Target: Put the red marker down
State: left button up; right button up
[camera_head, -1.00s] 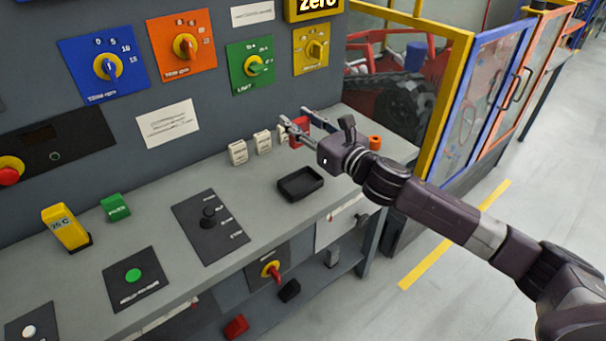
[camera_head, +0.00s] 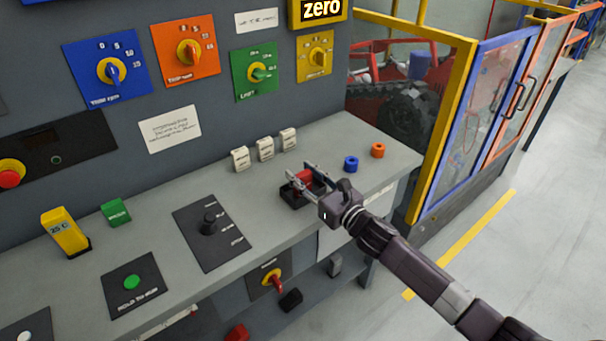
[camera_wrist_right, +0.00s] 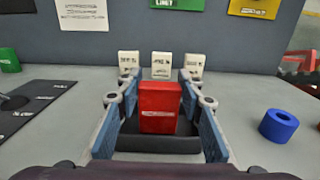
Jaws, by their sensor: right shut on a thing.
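The red marker (camera_head: 304,177) is a small upright block between the fingers of my right gripper (camera_head: 305,182), which is shut on it. In the right wrist view the red marker (camera_wrist_right: 160,103) stands upright between the two blue-padded fingers. The shallow black tray (camera_head: 288,199) is directly below it on the grey bench, partly hidden by the gripper. I cannot tell whether the marker's bottom touches the tray floor. My left gripper is not in view.
Three white labelled blocks (camera_head: 265,149) stand behind the tray. A blue ring (camera_head: 351,163) and an orange ring (camera_head: 377,150) lie to the right. A black knob panel (camera_head: 211,227) is on the left. The dark panel wall rises behind the bench.

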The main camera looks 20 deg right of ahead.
jog(key=o, duration=1.1)
jog(key=shift+f, duration=0.1)
jog(key=shift+o, duration=0.2)
jog(key=shift+r, duration=0.25)
jog(key=b+v, duration=0.2)
jog(key=v, duration=1)
